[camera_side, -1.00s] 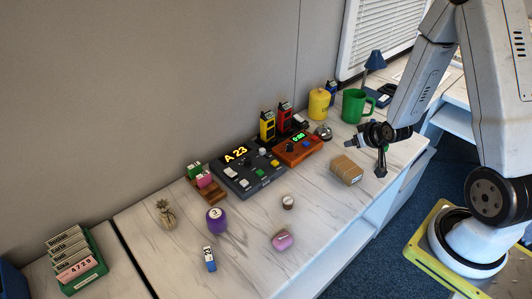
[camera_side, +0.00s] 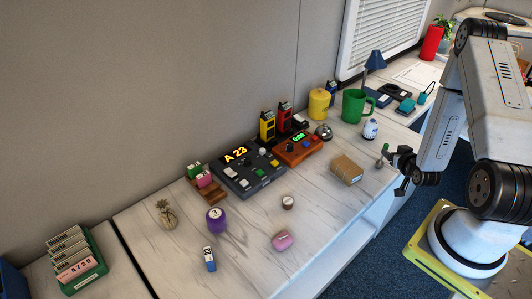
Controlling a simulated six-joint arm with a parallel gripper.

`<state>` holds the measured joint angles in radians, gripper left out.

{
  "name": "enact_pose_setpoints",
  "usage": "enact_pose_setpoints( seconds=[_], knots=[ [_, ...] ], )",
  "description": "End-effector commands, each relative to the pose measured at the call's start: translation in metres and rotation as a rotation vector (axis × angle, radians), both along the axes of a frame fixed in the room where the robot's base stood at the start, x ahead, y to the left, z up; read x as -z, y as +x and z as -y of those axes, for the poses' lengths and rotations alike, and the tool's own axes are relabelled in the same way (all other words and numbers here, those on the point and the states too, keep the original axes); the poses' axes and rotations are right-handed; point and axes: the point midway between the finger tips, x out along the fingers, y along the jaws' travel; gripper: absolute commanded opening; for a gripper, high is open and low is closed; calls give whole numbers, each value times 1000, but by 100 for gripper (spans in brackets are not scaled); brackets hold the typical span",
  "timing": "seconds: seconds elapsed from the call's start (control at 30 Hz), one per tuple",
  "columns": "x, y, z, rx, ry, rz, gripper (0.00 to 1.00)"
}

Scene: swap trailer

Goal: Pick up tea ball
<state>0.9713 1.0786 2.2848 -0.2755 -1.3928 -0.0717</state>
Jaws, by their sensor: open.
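I cannot pick out a tea ball for certain. A small pale round item with a dark top (camera_side: 288,202) stands in the middle of the desk, and a silver dome (camera_side: 323,131) sits by the orange box; neither is clearly it. My gripper (camera_side: 393,171) is open over the desk's right edge, pointing left, with nothing seen between its fingers. A small upright green-topped item (camera_side: 384,155) stands right by the fingers; whether they touch it I cannot tell.
A cardboard box (camera_side: 346,169) lies left of my gripper. Behind are a white-and-blue canister (camera_side: 370,129), green mug (camera_side: 355,105) and yellow canister (camera_side: 319,103). A purple numbered item (camera_side: 216,220) and pink item (camera_side: 283,241) lie in front, with clear desk around.

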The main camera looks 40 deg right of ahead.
Motion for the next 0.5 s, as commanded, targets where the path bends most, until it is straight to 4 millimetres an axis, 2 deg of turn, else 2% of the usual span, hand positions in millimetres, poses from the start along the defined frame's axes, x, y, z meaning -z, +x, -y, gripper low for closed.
enact_pose_setpoints(
  seconds=[0.3, 0.5],
  knots=[
    [8, 16, 12, -1, 1, -1, 67],
    [10, 18, 14, -1, 2, -1, 67]
  ],
)
